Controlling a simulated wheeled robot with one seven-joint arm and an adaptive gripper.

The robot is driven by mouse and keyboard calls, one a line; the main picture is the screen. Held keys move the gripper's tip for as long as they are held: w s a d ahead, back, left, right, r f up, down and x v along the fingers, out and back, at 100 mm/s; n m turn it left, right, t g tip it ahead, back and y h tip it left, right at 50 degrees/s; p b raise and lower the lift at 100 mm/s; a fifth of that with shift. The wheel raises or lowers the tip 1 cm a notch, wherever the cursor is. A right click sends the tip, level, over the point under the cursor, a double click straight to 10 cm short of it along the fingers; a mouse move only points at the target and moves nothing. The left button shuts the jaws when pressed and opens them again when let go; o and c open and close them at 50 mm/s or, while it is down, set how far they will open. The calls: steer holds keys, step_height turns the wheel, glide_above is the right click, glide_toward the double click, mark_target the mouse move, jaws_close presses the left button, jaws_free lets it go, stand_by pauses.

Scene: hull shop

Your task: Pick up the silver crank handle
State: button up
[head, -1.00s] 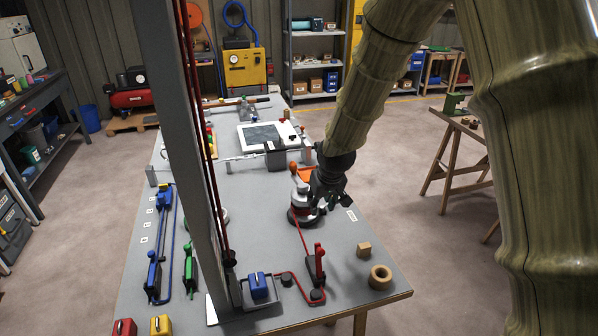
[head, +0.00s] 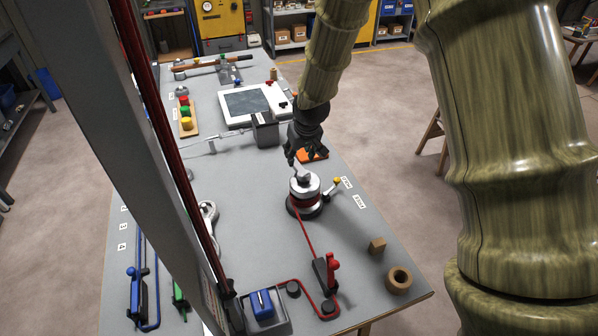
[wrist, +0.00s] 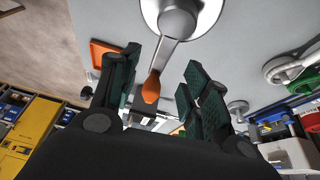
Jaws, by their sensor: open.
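The silver crank handle (wrist: 166,52) is a silver bar with an orange grip (wrist: 152,88). In the wrist view it reaches down from a round silver hub (wrist: 180,14) into the space between my fingers. My gripper (wrist: 162,72) is open, its dark green pads standing apart on either side of the grip. I cannot tell whether either pad touches it. In the head view my gripper (head: 304,153) is just behind the silver winch (head: 304,188).
An orange tray (head: 316,155) lies right behind the winch. A red line runs from the winch to a red lever (head: 331,272). A yellow-tipped lever (head: 335,182) sticks out right. A wooden block (head: 377,245) and ring (head: 398,280) stand near the bench's right edge.

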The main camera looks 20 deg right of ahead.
mark_target(296, 164)
steer(key=shift+d+x, duration=0.2)
steer(key=shift+x, duration=0.75)
steer(key=shift+f, duration=0.15)
steer(key=shift+a+f+p, duration=0.1)
steer(key=shift+p, duration=0.2)
steer(key=shift+a+p+x, duration=0.2)
steer(key=shift+p+x, duration=0.7)
steer(key=shift+x, duration=0.45)
steer(key=shift+p+x, duration=0.3)
steer(key=shift+x, duration=0.9)
jaws_close()
